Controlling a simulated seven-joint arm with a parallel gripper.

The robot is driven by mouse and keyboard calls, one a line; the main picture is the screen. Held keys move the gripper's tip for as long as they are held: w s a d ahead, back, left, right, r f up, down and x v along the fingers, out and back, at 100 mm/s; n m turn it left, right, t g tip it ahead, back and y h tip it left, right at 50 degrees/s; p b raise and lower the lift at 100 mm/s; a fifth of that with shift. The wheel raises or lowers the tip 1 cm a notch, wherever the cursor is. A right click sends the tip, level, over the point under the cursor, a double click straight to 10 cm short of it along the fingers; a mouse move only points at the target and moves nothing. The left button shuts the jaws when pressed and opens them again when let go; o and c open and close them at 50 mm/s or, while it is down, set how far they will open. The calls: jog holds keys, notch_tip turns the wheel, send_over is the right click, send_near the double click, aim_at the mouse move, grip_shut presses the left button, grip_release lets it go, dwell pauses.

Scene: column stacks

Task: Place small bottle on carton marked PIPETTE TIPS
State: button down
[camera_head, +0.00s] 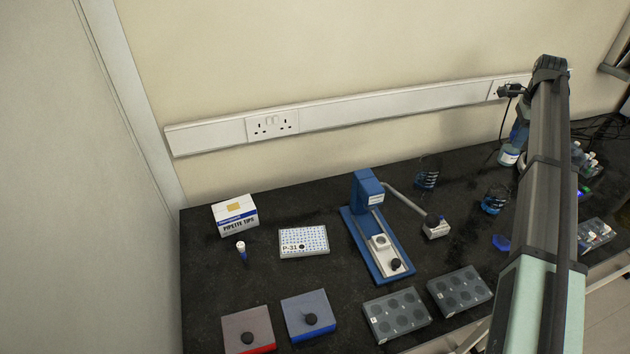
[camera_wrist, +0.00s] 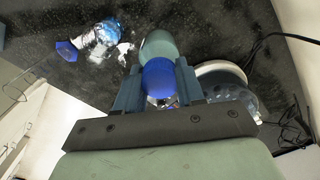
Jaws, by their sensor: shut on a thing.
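The white and blue carton marked PIPETTE TIPS (camera_head: 236,222) stands upright at the back left of the black bench in the head view. A tan patch shows on its top. In the wrist view my gripper (camera_wrist: 158,72) is shut on a small bottle (camera_wrist: 158,46) with a blue part nearer the camera and a grey-green part beyond. My gripper is far to the right of the carton, largely hidden behind my arm in the head view. I cannot tell whether the held bottle touches anything below it.
A small dark vial with a white top (camera_head: 241,249) stands just in front of the carton. A P-31 rack (camera_head: 303,242) is right of it. A blue stand (camera_head: 377,232) rises mid-bench. A larger bottle (camera_head: 509,156) stands at the back right. Bare bench lies left of the vial.

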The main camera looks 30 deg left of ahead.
jog(key=n, duration=0.1)
jog(key=s+n, duration=0.1)
jog(key=n, duration=0.1)
jog(key=s+n, duration=0.1)
jog(key=n, duration=0.1)
jog(key=shift+r, duration=0.35)
jog(key=s+a+r+n, duration=0.4)
jog(key=s+n, duration=0.3)
jog(key=n, duration=0.4)
jog(key=s+a+r+n, duration=0.15)
jog(key=s+a, duration=0.25)
jog(key=a, duration=0.9)
jog(key=s+a+n, duration=0.3)
jog(key=s+a, duration=0.2)
jog(key=a, duration=0.7)
jog(key=s+a+r+n, duration=0.15)
jog(key=s+a, duration=0.25)
jog(key=a, duration=0.9)
jog(key=s+a+m, duration=0.3)
jog(key=s+a, duration=0.9)
jog(key=s, duration=0.2)
jog(key=s+a+m, duration=0.3)
jog(key=s+a, duration=0.8)
jog(key=s, duration=0.4)
notch_tip(320, 180, down, 10)
jog(key=shift+f, duration=0.2)
